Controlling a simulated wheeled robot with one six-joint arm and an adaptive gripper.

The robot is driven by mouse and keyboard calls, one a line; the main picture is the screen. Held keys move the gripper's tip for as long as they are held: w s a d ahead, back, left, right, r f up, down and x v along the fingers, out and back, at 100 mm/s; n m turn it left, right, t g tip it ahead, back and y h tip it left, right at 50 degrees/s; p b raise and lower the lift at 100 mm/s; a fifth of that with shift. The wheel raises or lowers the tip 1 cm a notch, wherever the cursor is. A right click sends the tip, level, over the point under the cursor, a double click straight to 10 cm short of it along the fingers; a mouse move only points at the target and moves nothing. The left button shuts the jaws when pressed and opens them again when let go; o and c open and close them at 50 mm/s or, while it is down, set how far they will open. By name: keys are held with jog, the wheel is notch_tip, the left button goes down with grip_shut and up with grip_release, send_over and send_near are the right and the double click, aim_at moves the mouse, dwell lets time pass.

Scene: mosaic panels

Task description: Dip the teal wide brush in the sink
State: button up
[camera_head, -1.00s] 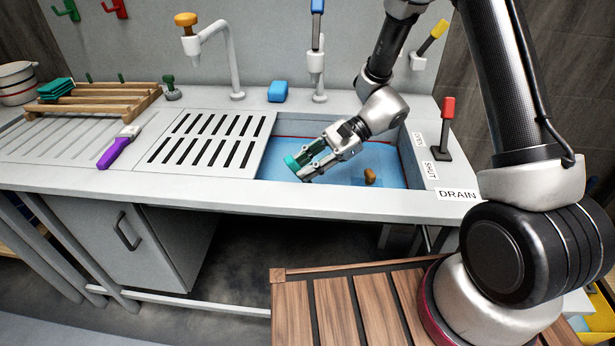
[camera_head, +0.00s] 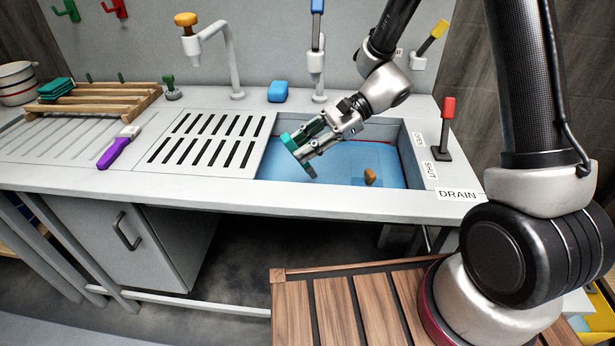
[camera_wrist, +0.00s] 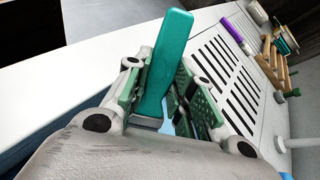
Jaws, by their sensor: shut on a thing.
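The teal wide brush is held in my gripper (camera_head: 310,146). Its teal handle (camera_wrist: 166,62) stands up between the two fingers in the wrist view. My gripper is over the left part of the sink basin (camera_head: 345,172), which has a blue inside and blue water or floor. I cannot tell whether the brush touches it. The brush's lower end is partly hidden by the fingers.
A slotted drain board (camera_head: 212,140) adjoins the basin on the left. A purple brush (camera_head: 118,148) lies left of it. A blue sponge (camera_head: 277,91) and taps stand behind. A red-handled drain lever (camera_head: 446,125) stands at right. An orange-brown knob (camera_head: 370,176) is in the basin.

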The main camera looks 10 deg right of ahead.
notch_tip(320, 180, up, 11)
jog(key=shift+f, duration=0.2)
dwell(0.7)
dwell(0.4)
